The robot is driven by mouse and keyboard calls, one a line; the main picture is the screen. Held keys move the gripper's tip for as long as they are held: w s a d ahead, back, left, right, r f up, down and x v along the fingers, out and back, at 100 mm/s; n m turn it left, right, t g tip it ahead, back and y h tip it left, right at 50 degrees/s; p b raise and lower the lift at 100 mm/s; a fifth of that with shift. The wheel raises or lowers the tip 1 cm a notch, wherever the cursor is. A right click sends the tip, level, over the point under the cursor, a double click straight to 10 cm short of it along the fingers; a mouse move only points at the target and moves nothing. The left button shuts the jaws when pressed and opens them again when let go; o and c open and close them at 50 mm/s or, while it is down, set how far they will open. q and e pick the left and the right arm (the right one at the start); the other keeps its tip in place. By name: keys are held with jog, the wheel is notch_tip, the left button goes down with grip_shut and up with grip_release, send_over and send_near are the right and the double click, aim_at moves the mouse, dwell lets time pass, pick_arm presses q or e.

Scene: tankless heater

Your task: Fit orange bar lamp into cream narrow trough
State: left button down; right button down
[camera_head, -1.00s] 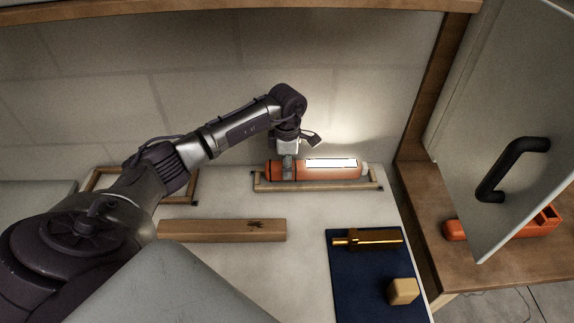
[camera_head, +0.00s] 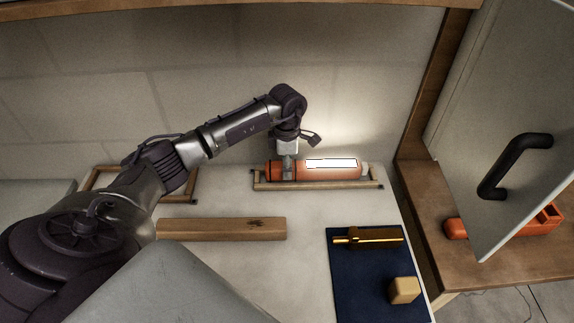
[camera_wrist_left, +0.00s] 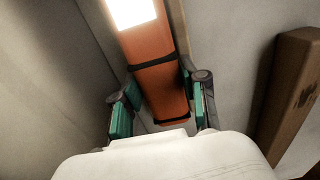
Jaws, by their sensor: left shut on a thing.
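The orange bar lamp (camera_head: 318,171) lies level, its bright white panel facing up, in or just over the cream narrow trough (camera_head: 322,186) against the back wall. I cannot tell whether it touches the trough's floor. My left gripper (camera_head: 288,165) comes down from above and is shut on the lamp's left end. In the left wrist view, the gripper's green-padded fingers (camera_wrist_left: 160,112) stand on either side of the orange lamp (camera_wrist_left: 155,60), near its dark bands. My right gripper is not in view.
A wooden block (camera_head: 222,229) lies in front of the trough. A blue mat (camera_head: 365,275) holds a brass piece (camera_head: 368,238) and a small tan block (camera_head: 403,290). A second wooden frame (camera_head: 100,180) is partly behind my arm. A grey door with a black handle (camera_head: 510,167) stands at right.

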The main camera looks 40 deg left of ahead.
pick_arm(q)
jog(key=shift+f+b, duration=0.65)
jog(key=shift+f, duration=0.1)
dwell(0.8)
jog(key=c, duration=0.5)
grip_release()
jog(key=shift+c, duration=0.2)
notch_tip(320, 180, up, 12)
dwell(0.4)
